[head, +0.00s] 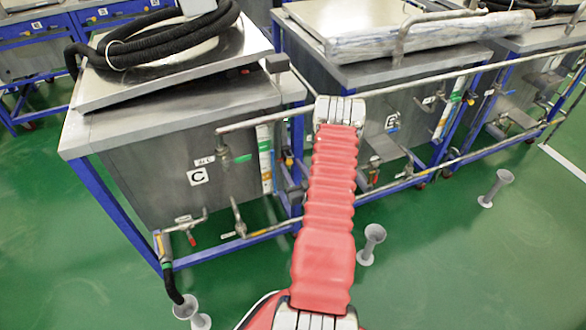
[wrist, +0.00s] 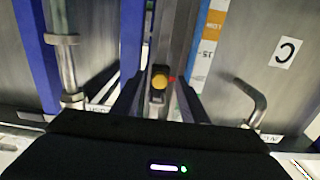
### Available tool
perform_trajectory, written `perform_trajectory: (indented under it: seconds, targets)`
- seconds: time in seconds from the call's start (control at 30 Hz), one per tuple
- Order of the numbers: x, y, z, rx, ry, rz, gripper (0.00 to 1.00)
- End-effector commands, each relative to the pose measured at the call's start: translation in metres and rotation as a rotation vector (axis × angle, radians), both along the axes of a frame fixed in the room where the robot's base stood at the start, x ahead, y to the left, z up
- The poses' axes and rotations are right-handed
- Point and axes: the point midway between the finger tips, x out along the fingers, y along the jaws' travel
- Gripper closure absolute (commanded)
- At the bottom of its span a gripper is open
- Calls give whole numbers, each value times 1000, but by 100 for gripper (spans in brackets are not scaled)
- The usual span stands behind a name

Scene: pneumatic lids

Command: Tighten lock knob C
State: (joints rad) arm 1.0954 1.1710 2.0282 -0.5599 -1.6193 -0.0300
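Tank C, a steel box on a blue frame marked with a C label (head: 198,176), stands left of centre in the head view. The label shows inverted at the right of the wrist view (wrist: 286,52). In the wrist view, a small yellow-capped dark knob (wrist: 159,80) sits near the middle, with a bit of red beside it. I cannot tell for certain that it is lock knob C. My gripper (wrist: 160,92) has its two dark fingers apart, one on each side of the knob in the picture, with gaps visible. How far it is from the knob is unclear.
A blue post (wrist: 133,38) and a white-orange strip (wrist: 212,30) flank the knob. A bent pipe (wrist: 252,98) is at the right. Steel pipes (head: 250,123) run along the tank fronts. Grey floor funnels (head: 371,240) stand in front; green floor between is clear.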

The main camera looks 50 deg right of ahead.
Motion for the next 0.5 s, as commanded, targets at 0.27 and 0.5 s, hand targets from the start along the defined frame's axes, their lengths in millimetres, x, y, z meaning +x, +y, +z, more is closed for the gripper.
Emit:
perform_trajectory:
  seconds: [0.27,0.5]
  targets:
    - [-1,0,0,0,0,-1,71]
    - [-1,0,0,0,0,-1,88]
